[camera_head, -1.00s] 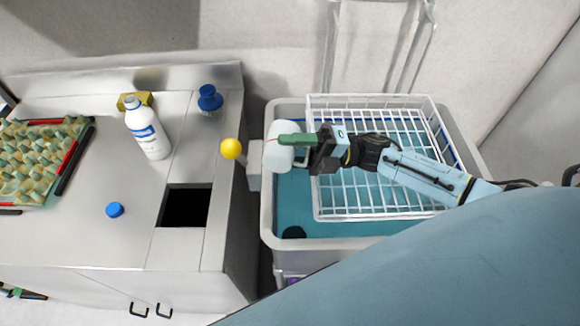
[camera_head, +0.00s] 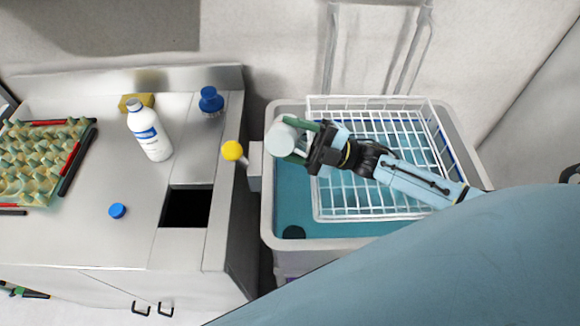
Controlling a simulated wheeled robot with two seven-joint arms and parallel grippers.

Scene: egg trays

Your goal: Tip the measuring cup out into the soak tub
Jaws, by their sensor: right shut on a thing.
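My right gripper (camera_head: 313,148) is shut on the measuring cup (camera_head: 284,138), a small pale cup, above the left part of the soak tub. One round end of the cup faces the head camera. I cannot tell for certain whether it is the mouth or the base, and no stream of liquid shows. The soak tub (camera_head: 267,208) is a large grey tub with teal liquid (camera_head: 345,229) in it. My left gripper is not in view.
A white wire basket (camera_head: 318,205) sits in the tub. A yellow ball-ended part (camera_head: 232,150) stands left of the cup. The steel counter (camera_head: 75,240) holds a white bottle (camera_head: 150,132), a blue cap (camera_head: 117,211), a blue-topped container (camera_head: 211,99) and an egg tray (camera_head: 40,160).

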